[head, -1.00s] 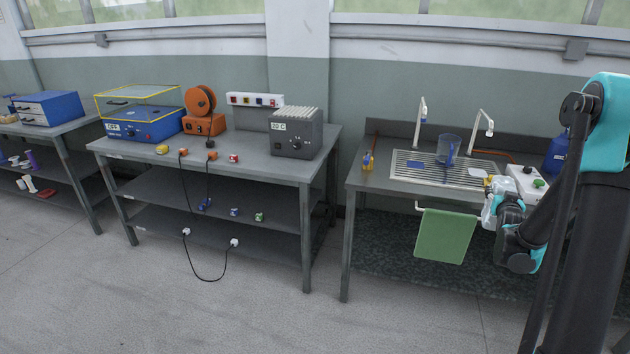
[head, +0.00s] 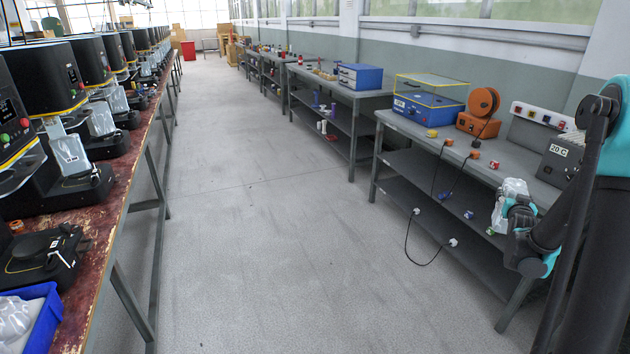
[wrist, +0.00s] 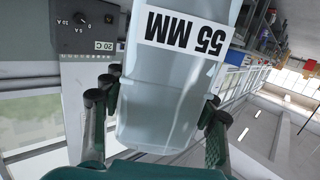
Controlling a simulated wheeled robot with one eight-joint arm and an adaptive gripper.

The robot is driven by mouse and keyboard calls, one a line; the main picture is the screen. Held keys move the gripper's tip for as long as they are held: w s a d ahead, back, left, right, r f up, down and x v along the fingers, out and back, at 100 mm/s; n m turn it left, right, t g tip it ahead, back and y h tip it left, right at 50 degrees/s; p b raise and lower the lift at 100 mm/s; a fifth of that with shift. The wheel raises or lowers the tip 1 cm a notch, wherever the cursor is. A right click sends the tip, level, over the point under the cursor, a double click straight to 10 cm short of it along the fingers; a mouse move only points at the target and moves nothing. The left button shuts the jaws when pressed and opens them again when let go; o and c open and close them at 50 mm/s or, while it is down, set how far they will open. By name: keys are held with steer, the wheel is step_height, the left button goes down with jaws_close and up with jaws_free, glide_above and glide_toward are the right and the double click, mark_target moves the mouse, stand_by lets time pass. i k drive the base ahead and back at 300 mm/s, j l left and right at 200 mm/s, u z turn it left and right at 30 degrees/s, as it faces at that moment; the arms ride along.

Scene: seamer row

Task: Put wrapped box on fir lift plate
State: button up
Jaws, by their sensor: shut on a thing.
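My gripper (head: 512,207) is shut on the wrapped box (head: 508,190), a pale block in clear wrap, held up in front of the grey bench at the right. In the wrist view, the wrapped box (wrist: 165,95) sits between my fingers, with a white "55 MM" label upside down. A row of black seamers (head: 95,62) stands on the worn red bench at the left. A black base with a round plate (head: 38,250) is at the near end of the row. I cannot read any name, so I cannot tell which lift plate is fir.
A blue tray (head: 42,318) with a clear wrapped thing is at the bottom left. Other clear wrapped blocks (head: 70,158) stand at the seamers. A wide bare floor aisle (head: 260,220) runs between the benches. A black cable (head: 408,245) hangs from the right bench.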

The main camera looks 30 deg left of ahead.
mark_target(30, 245)
steer(key=i+j+u, duration=0.1)
steer(key=u, duration=0.3)
steer(key=i+j+u, duration=0.1)
steer(key=u, duration=0.3)
steer(key=i+j+u, duration=0.15)
steer(key=u, duration=0.25)
steer(key=i+j+u, duration=0.1)
steer(key=u, duration=0.3)
